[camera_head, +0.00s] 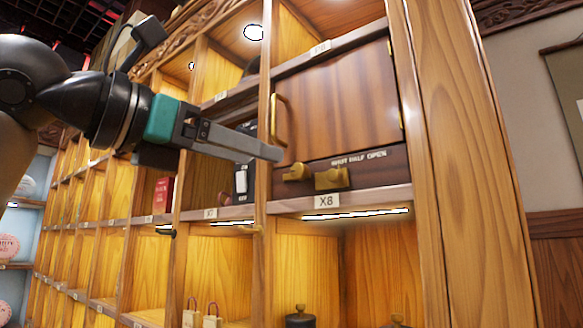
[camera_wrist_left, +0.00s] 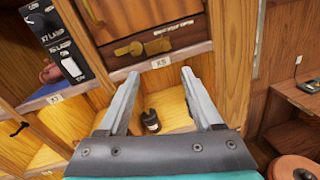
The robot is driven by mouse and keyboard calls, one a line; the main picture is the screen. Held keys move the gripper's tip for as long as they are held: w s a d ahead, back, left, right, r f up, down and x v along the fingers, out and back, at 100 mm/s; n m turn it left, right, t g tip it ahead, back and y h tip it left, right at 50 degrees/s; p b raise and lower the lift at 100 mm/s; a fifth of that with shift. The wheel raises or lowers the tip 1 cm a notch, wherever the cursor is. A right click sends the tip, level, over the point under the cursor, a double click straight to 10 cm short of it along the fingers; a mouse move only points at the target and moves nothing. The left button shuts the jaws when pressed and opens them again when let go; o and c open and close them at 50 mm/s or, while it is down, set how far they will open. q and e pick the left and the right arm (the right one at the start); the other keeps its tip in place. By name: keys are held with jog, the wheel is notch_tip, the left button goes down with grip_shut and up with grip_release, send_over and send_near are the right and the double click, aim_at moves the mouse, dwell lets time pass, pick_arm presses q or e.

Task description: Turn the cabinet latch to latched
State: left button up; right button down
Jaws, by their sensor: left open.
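The cabinet door (camera_head: 340,98) is a dark wooden panel with a brass handle (camera_head: 279,119) at its left side; it looks closed. Below it is a dark strip with white lettering that seems to read "SHUT HALF OPEN". Two brass latch pieces, a left one (camera_head: 296,173) and a right one (camera_head: 331,179), sit on this strip; they also show in the left wrist view (camera_wrist_left: 129,49). I cannot tell the latch's setting. My left gripper (camera_head: 277,153) is open and empty, its fingertips near the latch and apart from it in the wrist view. My right gripper is not in view.
A wooden shelf edge with an X8 label (camera_head: 327,201) runs under the latch. A black switch panel (camera_wrist_left: 54,38) is in the cubby to the left. A dark lidded jar (camera_wrist_left: 151,121) stands in the lit cubby below. A wooden upright (camera_head: 456,160) stands to the right.

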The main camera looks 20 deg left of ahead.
pick_arm(q)
jog(key=s+a+r+n+t+y, duration=0.1)
jog(key=a+r+y, duration=0.1)
jog(key=a, duration=0.1)
jog(key=p, duration=0.4)
send_near(296, 170)
jog(key=shift+n, duration=0.3)
jog(key=x, duration=0.8)
jog(key=shift+w+d, duration=0.15)
jog(key=shift+w, duration=0.25)
jog(key=shift+c, duration=0.4)
grip_shut()
